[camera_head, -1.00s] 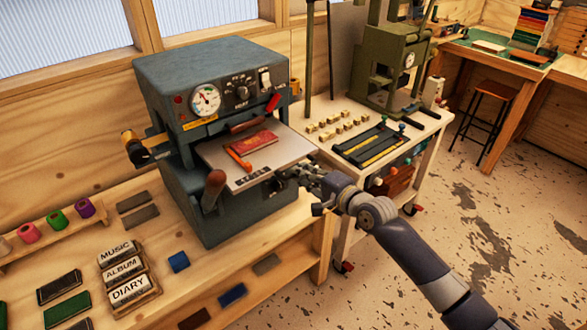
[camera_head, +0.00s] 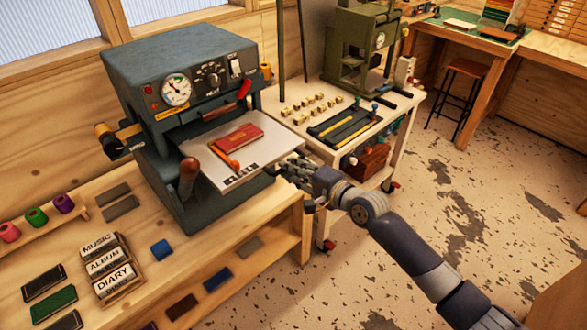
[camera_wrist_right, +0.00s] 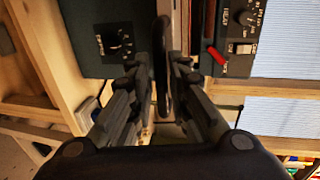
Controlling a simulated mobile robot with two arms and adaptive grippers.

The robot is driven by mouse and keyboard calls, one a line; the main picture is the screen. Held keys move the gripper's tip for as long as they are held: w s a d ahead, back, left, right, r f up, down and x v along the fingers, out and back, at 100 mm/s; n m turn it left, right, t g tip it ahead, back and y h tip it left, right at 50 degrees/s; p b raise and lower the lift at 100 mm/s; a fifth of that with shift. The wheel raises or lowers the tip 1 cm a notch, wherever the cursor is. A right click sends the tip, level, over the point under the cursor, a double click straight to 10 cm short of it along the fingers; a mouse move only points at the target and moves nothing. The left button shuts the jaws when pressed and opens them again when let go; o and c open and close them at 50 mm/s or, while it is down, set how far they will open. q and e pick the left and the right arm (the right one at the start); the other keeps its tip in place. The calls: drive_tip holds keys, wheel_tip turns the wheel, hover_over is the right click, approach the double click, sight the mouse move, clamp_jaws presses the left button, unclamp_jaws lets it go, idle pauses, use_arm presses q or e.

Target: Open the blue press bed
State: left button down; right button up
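The blue-grey press (camera_head: 205,58) stands on the wooden bench. Its flat pale bed (camera_head: 270,150) sticks out of the front opening, with a red book (camera_head: 237,138) and an orange-handled tool (camera_head: 219,158) on it. My right gripper (camera_head: 288,168) is at the bed's front edge, on the right side. In the right wrist view, a dark handle bar (camera_wrist_right: 162,65) stands between the two fingers (camera_wrist_right: 155,75). The fingers look closed about it, though exact contact is hard to see. My left gripper is not in view.
A wooden-knobbed lever (camera_head: 189,172) stands by the bed's left side. A cart (camera_head: 330,135) with a green press (camera_head: 360,45) stands to the right. Floor in front is clear.

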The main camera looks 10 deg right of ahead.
drive_tip(key=shift+o, duration=0.2)
drive_tip(key=v, duration=1.2)
idle(0.4)
